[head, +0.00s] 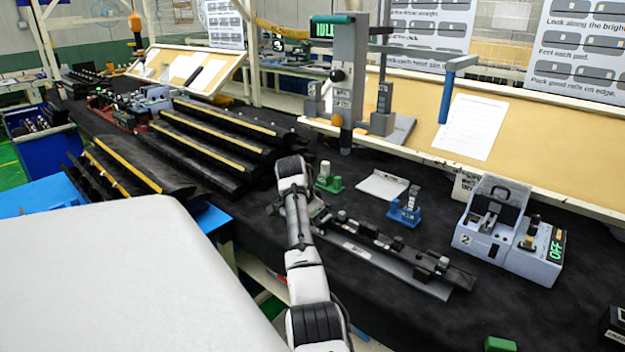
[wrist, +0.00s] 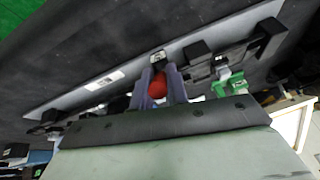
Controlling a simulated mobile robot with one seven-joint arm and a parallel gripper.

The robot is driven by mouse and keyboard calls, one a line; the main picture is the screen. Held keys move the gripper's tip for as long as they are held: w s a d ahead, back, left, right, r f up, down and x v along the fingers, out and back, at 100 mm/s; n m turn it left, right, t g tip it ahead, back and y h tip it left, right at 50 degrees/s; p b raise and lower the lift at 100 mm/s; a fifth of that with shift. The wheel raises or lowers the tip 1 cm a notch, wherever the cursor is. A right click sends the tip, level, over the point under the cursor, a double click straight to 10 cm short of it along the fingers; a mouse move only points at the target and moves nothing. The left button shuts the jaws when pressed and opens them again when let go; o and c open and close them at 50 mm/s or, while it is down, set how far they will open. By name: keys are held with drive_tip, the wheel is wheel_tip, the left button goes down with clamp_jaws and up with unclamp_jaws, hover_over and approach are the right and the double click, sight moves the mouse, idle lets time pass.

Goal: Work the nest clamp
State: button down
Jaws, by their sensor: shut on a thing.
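A long fixture with a grey base plate (head: 385,264) and black blocks lies on the dark bench, right of my arm in the head view. The base plate (wrist: 105,85) crosses the wrist view on a slant. In the wrist view my gripper (wrist: 158,86) is over the fixture, its two fingers shut on a red rounded knob (wrist: 157,89), which looks like the clamp's handle end. A small pale block (wrist: 158,58) shows just past the fingertips. In the head view my arm hides the fingers and the knob. Whether the clamp is open or closed cannot be told.
Green (head: 328,178) and blue (head: 405,208) small stands are behind the fixture. A grey unit (head: 510,235) marked 2, with an OFF display, stands right. A tall press (head: 347,80) stands behind. Black racks (head: 215,140) fill the left.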

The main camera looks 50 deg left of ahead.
drive_tip(key=shift+w+r+g, duration=0.2)
drive_tip(key=shift+g, duration=0.2)
drive_tip(key=c, duration=1.4)
unclamp_jaws()
drive_tip(key=b+v, duration=0.2)
drive_tip(key=v, duration=0.5)
drive_tip(key=b+v, duration=0.2)
drive_tip(key=v, duration=0.4)
drive_tip(key=shift+a+r, duration=0.15)
drive_tip(key=shift+r, duration=0.3)
